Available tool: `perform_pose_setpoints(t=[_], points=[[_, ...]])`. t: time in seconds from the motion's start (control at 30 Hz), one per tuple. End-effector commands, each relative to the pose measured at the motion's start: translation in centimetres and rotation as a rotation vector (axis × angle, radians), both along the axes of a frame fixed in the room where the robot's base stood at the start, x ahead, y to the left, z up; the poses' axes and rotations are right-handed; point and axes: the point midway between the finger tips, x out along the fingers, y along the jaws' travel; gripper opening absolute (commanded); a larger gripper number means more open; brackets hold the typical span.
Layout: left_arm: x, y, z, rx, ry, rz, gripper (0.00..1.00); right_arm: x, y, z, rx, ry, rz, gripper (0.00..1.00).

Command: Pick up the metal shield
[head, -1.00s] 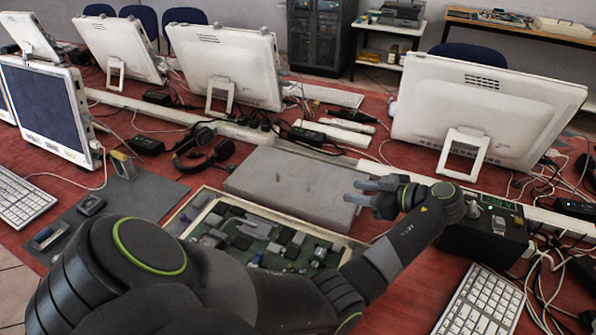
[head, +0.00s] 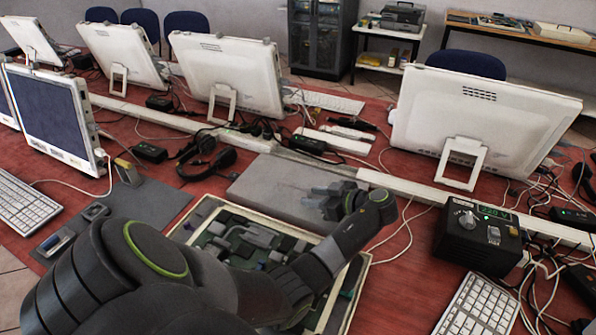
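I cannot tell for sure which piece is the metal shield. Several small grey metal-looking parts (head: 262,237) lie on a green board in the shallow pale-rimmed tray (head: 356,290) at the centre front. My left arm covers part of this tray. My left gripper (head: 318,201) is over the right part of a flat grey slab (head: 268,185) behind the tray, its fingers pointing left. The fingers look apart with nothing between them. I cannot tell whether they touch the slab. My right gripper is not in view.
A dark grey mat (head: 148,205) with small metal-and-black items (head: 55,242) lies at the left. A black power box (head: 478,235) with a green display stands at the right. Black headphones (head: 205,158), monitors (head: 485,115), a keyboard (head: 478,305) and loose cables surround the slab.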

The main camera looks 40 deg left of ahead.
Motion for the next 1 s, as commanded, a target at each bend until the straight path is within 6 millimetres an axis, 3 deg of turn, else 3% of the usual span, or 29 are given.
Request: perform_pose_setpoints(t=[0.17, 0.43, 0.83, 1.0], points=[[0.0, 0.0, -0.1, -0.001, 0.000, -0.001, 0.36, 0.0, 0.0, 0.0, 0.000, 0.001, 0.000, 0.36], [0.0, -0.1, 0.0, -0.001, 0.000, -0.001, 0.01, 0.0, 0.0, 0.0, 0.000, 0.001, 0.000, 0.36], [0.1, -0.1, 0.2, 0.001, -0.002, 0.000, 0.00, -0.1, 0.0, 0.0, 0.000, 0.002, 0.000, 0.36], [0.1, 0.0, 2.1, 0.002, -0.008, 0.000, 0.00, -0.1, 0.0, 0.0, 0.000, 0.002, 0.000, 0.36]])
